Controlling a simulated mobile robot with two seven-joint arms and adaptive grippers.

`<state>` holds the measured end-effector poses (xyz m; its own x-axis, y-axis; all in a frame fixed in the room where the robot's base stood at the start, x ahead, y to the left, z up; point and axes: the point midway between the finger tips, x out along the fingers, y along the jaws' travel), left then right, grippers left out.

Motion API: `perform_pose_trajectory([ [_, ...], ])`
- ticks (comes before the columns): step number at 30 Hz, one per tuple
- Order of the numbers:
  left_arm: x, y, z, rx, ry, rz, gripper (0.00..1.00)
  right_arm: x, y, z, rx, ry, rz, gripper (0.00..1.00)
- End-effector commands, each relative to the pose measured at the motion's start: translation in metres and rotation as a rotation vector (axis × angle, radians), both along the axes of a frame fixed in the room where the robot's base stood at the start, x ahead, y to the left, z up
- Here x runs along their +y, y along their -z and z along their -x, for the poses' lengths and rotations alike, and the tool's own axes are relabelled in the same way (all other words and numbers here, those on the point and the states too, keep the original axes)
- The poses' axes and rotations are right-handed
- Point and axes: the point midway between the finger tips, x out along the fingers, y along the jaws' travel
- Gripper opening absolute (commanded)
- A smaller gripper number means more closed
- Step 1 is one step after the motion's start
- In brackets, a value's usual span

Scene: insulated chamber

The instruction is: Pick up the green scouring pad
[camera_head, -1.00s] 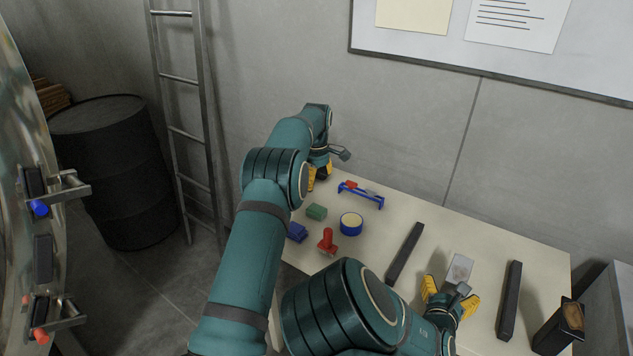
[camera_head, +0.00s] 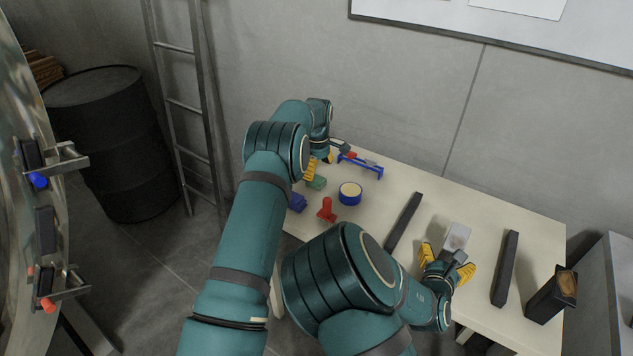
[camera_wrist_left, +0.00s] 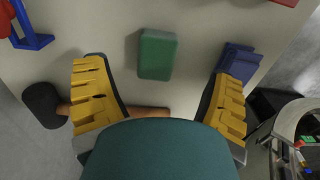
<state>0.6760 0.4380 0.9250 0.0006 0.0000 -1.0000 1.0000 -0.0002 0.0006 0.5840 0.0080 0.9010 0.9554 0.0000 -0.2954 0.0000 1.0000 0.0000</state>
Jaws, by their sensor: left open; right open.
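The green scouring pad (camera_head: 317,182) lies on the table, beside and partly behind my left gripper (camera_head: 320,164) in the head view. In the left wrist view the whole pad (camera_wrist_left: 157,54) shows flat on the table, between the lines of the two yellow fingers and a little beyond their tips. My left gripper (camera_wrist_left: 161,72) is open and empty, apart from the pad. My right gripper (camera_head: 446,262) is open at the table's front right, just in front of a grey-white block (camera_head: 456,237); I cannot tell whether it touches the block.
A blue block (camera_wrist_left: 238,62) lies close to the right finger in the wrist view. A dark-headed tool with a brown handle (camera_wrist_left: 148,111) lies partly under the gripper. A blue rack (camera_head: 361,167), blue-rimmed round item (camera_head: 350,193), red stamp (camera_head: 326,210) and dark bars (camera_head: 404,222) stand nearby.

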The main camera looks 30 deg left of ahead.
Motion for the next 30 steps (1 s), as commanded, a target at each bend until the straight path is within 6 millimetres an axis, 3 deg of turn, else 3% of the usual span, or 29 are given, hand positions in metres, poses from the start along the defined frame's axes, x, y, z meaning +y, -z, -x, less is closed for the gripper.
perform_pose_trajectory([
  [5, -0.002, 0.013, -0.001, 0.003, 0.000, 0.001, 0.84, 0.000, 0.000, 0.000, 0.000, 0.000, 0.000, 0.84],
  [12, -0.005, 0.047, -0.003, 0.003, 0.000, 0.001, 0.84, 0.000, 0.000, 0.000, 0.000, 0.000, 0.000, 0.84],
  [20, -0.005, 0.052, -0.003, 0.000, 0.000, 0.000, 0.84, 0.000, 0.000, 0.000, 0.000, 0.000, 0.000, 0.84],
  [21, -0.005, 0.052, -0.003, 0.000, 0.000, 0.000, 0.80, 0.000, 0.000, 0.000, 0.000, 0.000, 0.000, 0.84],
  [26, -0.005, 0.052, -0.003, 0.000, 0.000, 0.000, 0.24, 0.000, 0.000, 0.000, 0.000, 0.000, 0.000, 0.84],
  [29, -0.005, 0.052, -0.003, 0.000, 0.000, 0.000, 0.23, 0.000, 0.000, 0.000, 0.000, 0.000, 0.000, 0.84],
  [30, -0.005, 0.052, -0.003, 0.000, 0.000, 0.000, 0.18, 0.000, 0.000, 0.000, 0.000, 0.000, 0.000, 0.84],
])
